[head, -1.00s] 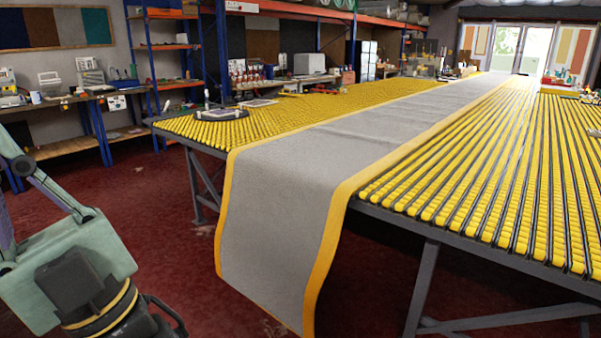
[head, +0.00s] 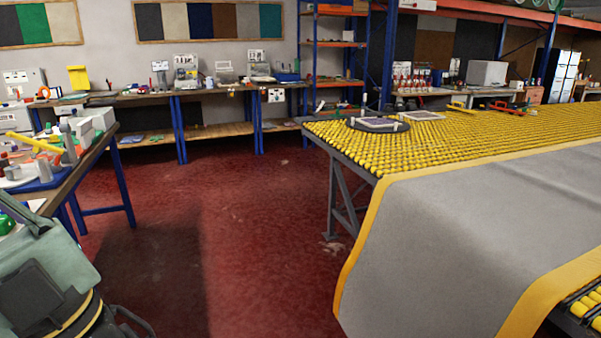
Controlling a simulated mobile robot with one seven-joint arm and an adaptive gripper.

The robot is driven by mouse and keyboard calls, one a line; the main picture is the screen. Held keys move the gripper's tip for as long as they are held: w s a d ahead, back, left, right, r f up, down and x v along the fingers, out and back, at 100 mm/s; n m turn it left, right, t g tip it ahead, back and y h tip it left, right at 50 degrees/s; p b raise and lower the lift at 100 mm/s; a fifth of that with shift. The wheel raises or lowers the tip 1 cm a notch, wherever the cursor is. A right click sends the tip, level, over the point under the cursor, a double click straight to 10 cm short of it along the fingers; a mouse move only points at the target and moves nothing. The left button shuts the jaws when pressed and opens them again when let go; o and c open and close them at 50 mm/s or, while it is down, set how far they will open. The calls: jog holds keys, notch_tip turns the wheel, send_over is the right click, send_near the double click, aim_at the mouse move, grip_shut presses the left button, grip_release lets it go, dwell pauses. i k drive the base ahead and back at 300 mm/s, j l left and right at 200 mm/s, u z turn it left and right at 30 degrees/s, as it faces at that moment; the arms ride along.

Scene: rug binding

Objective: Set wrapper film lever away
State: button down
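I cannot pick out the wrapper film lever for certain. A slanted yellow bar (head: 33,143) shows on the near left bench among grey and white parts; I cannot tell what it belongs to. At the lower left is my own arm, pale green with a black, yellow-ringed end. A dark curved piece at that end may be part of my gripper (head: 130,322). It is cut off by the bottom edge, so its fingers and anything in them are hidden.
The near left bench (head: 92,160) is crowded. A yellow-roller table (head: 345,145) carries a grey, yellow-edged rug (head: 440,235) hanging over its end. Red floor (head: 250,230) between them is clear. Cluttered benches (head: 215,130) and blue-orange shelving (head: 337,75) line the back wall.

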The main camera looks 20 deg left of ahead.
aim_at(58, 159)
jog(key=i+j+u, duration=0.15)
jog(key=i+u, duration=0.95)
jog(key=i+j+u, duration=0.15)
jog(key=i, duration=0.45)
jog(key=i+j+u, duration=0.15)
jog(key=i, duration=0.45)
jog(key=i+j+z, duration=0.3)
jog(key=j, duration=0.2)
jog(key=i, duration=0.05)
